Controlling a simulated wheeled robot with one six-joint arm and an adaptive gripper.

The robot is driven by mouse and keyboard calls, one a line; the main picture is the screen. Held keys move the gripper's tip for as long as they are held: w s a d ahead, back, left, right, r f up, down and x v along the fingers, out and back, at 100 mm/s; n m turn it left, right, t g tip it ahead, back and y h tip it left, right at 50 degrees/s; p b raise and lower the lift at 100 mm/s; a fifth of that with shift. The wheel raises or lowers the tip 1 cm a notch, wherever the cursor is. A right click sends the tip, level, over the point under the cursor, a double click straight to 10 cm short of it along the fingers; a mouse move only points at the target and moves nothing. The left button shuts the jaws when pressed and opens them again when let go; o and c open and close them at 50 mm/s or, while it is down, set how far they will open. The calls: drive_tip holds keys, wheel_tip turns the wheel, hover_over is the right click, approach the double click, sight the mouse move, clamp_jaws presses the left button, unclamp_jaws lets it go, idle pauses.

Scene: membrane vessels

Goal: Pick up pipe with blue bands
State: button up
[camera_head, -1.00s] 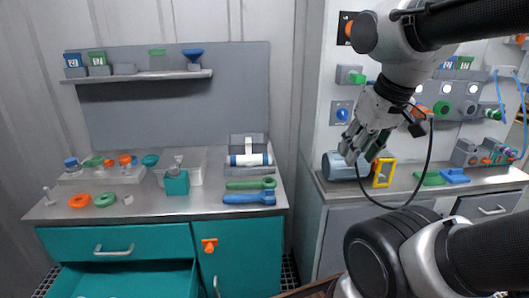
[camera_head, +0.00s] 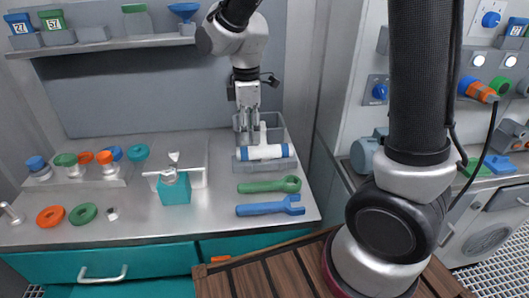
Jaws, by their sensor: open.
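The white pipe with blue bands (camera_head: 263,152) lies across the grey holder (camera_head: 288,163) on the steel bench, with a blue band near each end. A short white stub rises from its middle. My gripper (camera_head: 249,128) points down just above and behind the pipe, slightly left of the stub. Its fingers are open with nothing seen between them. Whether a finger touches the pipe or stub I cannot tell at this size.
A green wrench (camera_head: 270,186) and a blue wrench (camera_head: 270,206) lie in front of the holder. A teal box (camera_head: 175,190) stands to the left. Orange (camera_head: 50,216) and green (camera_head: 83,213) rings lie farther left. A shelf (camera_head: 120,42) runs above the bench.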

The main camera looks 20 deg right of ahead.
sight(250, 147)
wheel_tip(250, 147, down, 7)
drive_tip(key=shift+d+r, duration=0.1)
drive_tip(key=shift+c, duration=0.4)
drive_tip(key=c, duration=1.1)
